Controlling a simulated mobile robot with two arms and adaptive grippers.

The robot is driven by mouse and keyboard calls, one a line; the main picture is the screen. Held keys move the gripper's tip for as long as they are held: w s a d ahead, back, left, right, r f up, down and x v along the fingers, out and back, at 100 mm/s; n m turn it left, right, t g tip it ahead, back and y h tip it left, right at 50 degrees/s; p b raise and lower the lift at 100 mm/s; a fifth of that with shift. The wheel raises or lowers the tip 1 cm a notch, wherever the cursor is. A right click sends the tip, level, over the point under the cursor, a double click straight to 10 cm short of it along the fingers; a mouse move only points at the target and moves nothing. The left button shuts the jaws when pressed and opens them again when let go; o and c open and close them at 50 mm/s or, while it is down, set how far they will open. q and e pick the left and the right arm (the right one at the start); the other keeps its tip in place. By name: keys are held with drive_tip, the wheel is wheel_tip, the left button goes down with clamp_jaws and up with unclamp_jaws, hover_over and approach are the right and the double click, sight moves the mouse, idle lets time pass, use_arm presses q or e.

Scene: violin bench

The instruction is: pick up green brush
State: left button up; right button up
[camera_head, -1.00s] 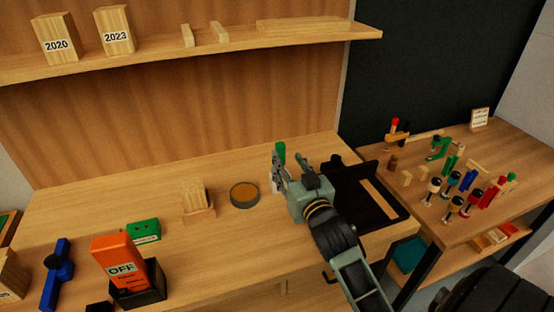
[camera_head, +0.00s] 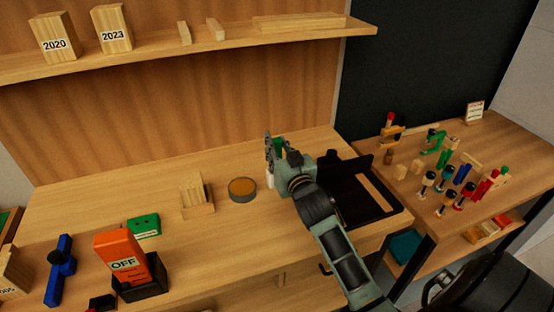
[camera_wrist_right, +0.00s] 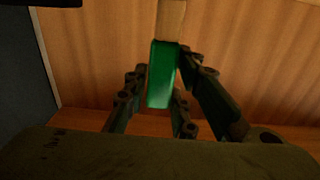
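The green brush (camera_head: 279,146) stands upright near the back right of the bench, partly hidden by my right gripper (camera_head: 279,143). In the right wrist view the brush (camera_wrist_right: 162,75) shows a green block with a pale wooden part above it. My right gripper also shows there (camera_wrist_right: 163,62), with its fingers on both sides of the brush. A narrow gap shows at the left finger; the right fingertip looks close to the brush, and contact there is unclear. The fingers look open. My left gripper is not in view.
A black tray (camera_head: 383,209) lies right of the gripper. A round tin (camera_head: 242,196) and a wooden block holder (camera_head: 199,210) stand to the left. Further left are a green box (camera_head: 144,227) and an orange OFF box (camera_head: 121,258). The shelf (camera_head: 200,52) hangs above the bench.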

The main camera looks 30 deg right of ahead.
clamp_jaws()
